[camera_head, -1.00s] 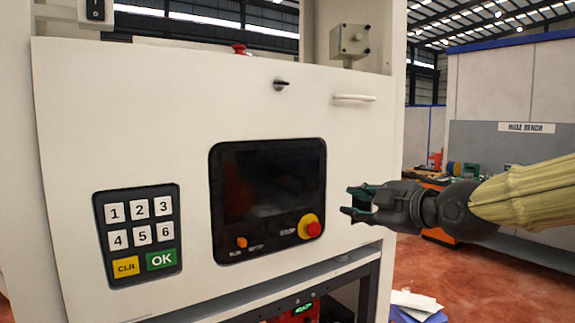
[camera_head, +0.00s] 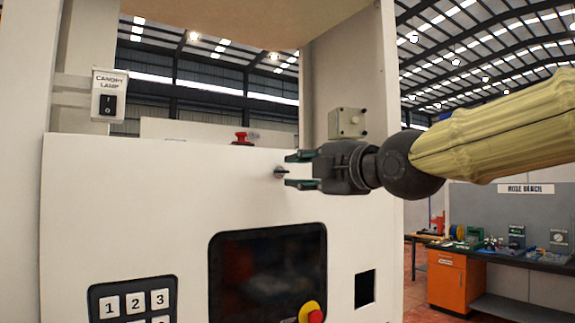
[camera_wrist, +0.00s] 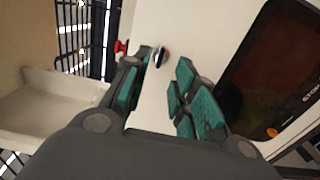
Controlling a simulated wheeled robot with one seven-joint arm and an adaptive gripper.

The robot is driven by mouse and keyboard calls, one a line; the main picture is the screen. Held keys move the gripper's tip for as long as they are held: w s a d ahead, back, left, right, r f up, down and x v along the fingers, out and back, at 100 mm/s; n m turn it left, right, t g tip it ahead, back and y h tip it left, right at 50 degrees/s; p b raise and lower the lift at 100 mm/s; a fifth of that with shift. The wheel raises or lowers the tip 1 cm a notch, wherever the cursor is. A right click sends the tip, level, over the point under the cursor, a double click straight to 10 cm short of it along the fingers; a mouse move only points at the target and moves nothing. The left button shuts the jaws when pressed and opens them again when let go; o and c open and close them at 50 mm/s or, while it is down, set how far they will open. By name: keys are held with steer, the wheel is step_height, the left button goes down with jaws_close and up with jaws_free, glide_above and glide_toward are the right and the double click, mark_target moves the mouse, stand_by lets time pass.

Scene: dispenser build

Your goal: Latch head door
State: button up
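The head door (camera_head: 150,220) is the broad white front panel with a dark screen (camera_head: 268,272) in it. A small dark latch knob (camera_head: 280,171) sits near the panel's top edge. My gripper (camera_head: 290,170) is open, its green-padded fingertips on either side of the knob's height and pointing left at it. In the wrist view the knob (camera_wrist: 161,57) shows in the gap between the fingertips (camera_wrist: 166,68). I cannot tell whether a finger touches it. The panel's white handle is hidden behind my gripper.
A keypad (camera_head: 133,300) and a red-yellow stop button (camera_head: 311,312) are lower on the panel. A grey box (camera_head: 347,123) on the post stands just above my gripper. A red button (camera_head: 242,138) rises behind the top edge. A lamp switch (camera_head: 109,95) is at left.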

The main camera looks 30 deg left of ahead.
mark_target(284, 172)
steer(key=shift+p+x, duration=1)
steer(key=shift+x, duration=1.55)
jaws_close()
